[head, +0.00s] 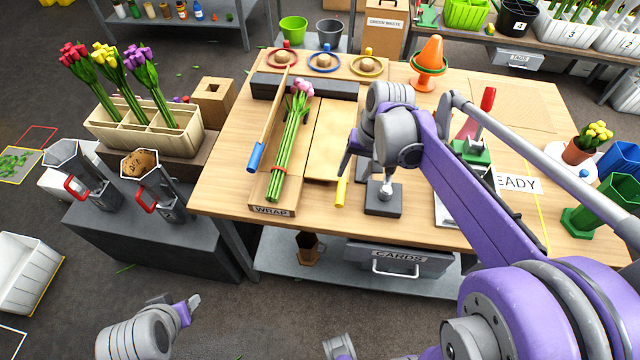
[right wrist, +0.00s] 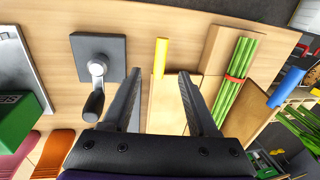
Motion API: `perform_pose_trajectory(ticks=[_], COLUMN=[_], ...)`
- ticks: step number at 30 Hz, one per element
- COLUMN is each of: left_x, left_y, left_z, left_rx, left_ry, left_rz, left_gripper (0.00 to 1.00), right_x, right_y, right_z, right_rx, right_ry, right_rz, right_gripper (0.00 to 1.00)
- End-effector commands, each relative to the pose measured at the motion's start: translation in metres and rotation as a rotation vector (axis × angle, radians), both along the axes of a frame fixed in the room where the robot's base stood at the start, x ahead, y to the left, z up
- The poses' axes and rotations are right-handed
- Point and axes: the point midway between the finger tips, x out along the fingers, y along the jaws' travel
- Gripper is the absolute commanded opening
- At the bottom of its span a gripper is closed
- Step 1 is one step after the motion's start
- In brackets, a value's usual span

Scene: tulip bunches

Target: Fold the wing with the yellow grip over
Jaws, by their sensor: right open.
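The wing with the yellow grip is a pale board (head: 328,140) lying flat to the right of the tulip bunch (head: 290,145). Its yellow grip (head: 341,190) sticks out at the near end and also shows in the right wrist view (right wrist: 161,55). My right gripper (head: 356,165) is open and empty above this wing; its fingertips (right wrist: 158,82) straddle the line to the yellow grip, apart from it. The other wing has a blue grip (head: 256,157) and shows as a narrow strip beside the bunch. My left gripper (head: 192,302) is low at the left, away from the table.
A dark stand with a grey knob (head: 384,195) is just right of the yellow grip. The WRAP label (head: 271,211) marks the front edge. A green block (head: 472,152) is farther right. A tulip rack (head: 145,130) stands at the left.

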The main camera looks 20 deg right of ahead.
Motion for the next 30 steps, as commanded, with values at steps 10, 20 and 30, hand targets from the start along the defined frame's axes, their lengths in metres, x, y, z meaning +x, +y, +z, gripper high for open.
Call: perform_pose_trajectory(ticks=[10, 20, 30], left_x=[-0.001, -0.003, -0.004], left_y=[0.0, 0.0, 0.0], left_z=[-0.003, -0.01, -0.012], left_rx=[0.0, 0.0, 0.0], left_ry=[0.002, 0.005, 0.006], left_rz=[0.0, 0.0, 0.0], left_gripper=[0.5, 0.5, 0.5], right_x=[0.009, 0.015, 0.018], right_y=[-0.004, 0.007, 0.011], right_z=[-0.024, -0.084, -0.108], right_rx=[0.019, 0.019, 0.017], right_ry=[0.02, 0.019, 0.019], right_rz=[-0.024, -0.023, -0.025], right_gripper=[0.59, 0.59, 0.59])
